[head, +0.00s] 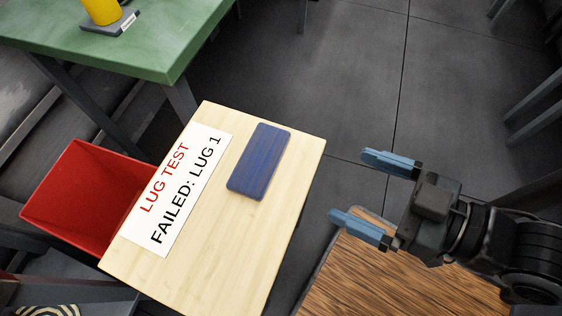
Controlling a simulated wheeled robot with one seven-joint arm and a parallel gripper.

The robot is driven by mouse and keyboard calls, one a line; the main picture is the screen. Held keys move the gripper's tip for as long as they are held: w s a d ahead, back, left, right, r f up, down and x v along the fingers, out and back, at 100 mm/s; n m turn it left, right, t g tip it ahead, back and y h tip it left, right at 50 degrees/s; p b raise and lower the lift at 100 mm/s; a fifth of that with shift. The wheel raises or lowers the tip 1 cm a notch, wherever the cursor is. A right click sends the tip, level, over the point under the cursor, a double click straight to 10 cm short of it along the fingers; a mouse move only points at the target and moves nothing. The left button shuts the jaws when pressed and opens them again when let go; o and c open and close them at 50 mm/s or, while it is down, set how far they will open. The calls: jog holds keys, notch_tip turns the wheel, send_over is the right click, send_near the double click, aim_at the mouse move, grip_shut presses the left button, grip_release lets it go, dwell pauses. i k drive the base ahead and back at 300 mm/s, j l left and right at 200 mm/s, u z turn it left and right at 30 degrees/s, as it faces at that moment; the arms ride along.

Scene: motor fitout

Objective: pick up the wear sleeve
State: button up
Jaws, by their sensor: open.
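I cannot make out anything in the head view that is clearly the wear sleeve. My gripper (352,185) is at the right, with its two blue fingers spread apart and nothing between them. The fingers point left, toward the pale wooden table, and are apart from it in the picture. A yellow rounded object (100,10) stands on a dark labelled base at the top left, cut by the frame edge; I cannot tell what it is.
A green table (165,55) is behind; a brown wooden top (385,285) lies below my gripper.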

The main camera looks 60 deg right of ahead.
aim_at(251, 177)
jog(key=k+j+u, duration=0.15)
jog(key=j, duration=1.2)
jog(key=k+j+u, duration=0.15)
jog(key=j, duration=1.25)
jog(key=i+l, duration=0.05)
